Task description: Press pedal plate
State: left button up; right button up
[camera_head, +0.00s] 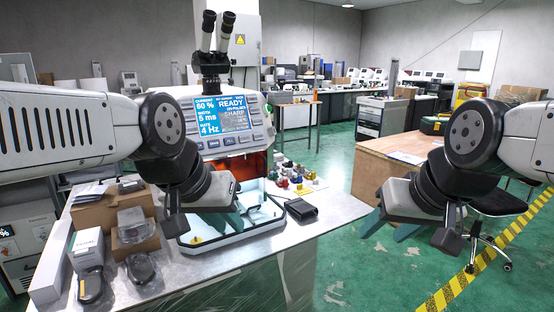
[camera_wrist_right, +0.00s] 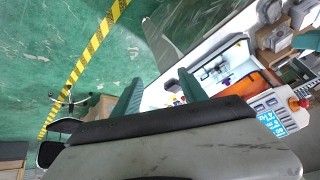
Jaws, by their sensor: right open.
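A black pedal (camera_head: 301,209) lies on the metal bench, just right of the machine's clear-walled work chamber, with a dark cable running from it. No gripper touches it. My left gripper (camera_head: 238,214) is in front of the chamber, left of the pedal; its teal fingers are partly hidden and their gap is unclear. My right gripper (camera_head: 388,228) is right of the pedal, beyond the bench's right edge. Its teal fingers stand apart and empty in the right wrist view (camera_wrist_right: 160,78). I cannot make out the pedal clearly there.
The machine's screen (camera_head: 221,114) reads READY. Small coloured parts (camera_head: 291,176) stand behind the pedal. Cardboard boxes (camera_head: 112,208) and dark devices crowd the bench's left side. A wooden table (camera_head: 385,160) and black chair (camera_head: 500,204) stand right. Green floor lies open between bench and chair.

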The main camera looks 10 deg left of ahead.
aim_at(302, 207)
jog(key=i+j, duration=0.15)
jog(key=i, duration=0.45)
jog(key=i+j+u, duration=0.1)
jog(key=i, duration=0.5)
